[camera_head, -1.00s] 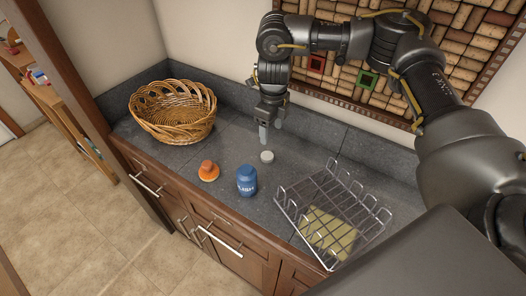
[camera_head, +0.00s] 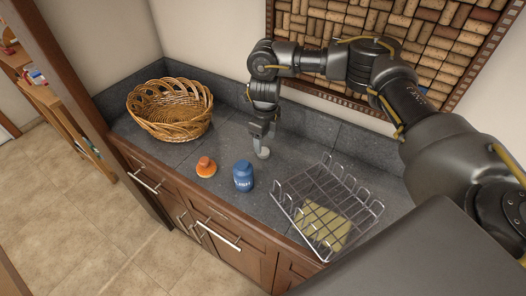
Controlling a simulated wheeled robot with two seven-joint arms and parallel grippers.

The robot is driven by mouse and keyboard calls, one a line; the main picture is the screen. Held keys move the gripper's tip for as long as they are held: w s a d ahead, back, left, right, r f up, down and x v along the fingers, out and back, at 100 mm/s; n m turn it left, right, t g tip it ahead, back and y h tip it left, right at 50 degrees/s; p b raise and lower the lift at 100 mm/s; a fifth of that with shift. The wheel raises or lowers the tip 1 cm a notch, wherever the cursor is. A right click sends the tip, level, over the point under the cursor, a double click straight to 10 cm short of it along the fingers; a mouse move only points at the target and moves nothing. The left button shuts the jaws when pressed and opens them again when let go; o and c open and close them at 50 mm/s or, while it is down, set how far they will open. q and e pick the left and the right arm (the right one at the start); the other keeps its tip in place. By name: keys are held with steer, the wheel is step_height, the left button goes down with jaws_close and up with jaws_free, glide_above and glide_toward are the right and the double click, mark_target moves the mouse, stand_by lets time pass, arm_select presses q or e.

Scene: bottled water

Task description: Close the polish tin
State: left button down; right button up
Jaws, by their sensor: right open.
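A small pale grey round piece (camera_head: 264,153) lies on the dark countertop; I cannot tell whether it is the polish tin or a lid. A blue container (camera_head: 243,177) with white lettering stands upright in front of it, slightly left. My right gripper (camera_head: 259,146) points down at the grey piece, its fingertips close beside it and partly overlapping it. The gripper is open; whether it touches the piece is hard to see. My left gripper is not in view.
An orange knobbed object (camera_head: 205,168) sits left of the blue container. A wicker basket (camera_head: 170,128) stands at the back left. The counter's front edge runs close in front.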

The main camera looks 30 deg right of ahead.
mark_target(264, 151)
step_height(264, 151, down, 3)
steer(key=shift+a+f+p, duration=0.1)
steer(key=shift+f+p, duration=0.1)
steer(key=shift+p, duration=0.8)
steer(key=shift+f, duration=0.55)
steer(key=shift+c, duration=0.4)
steer(key=c, duration=0.9)
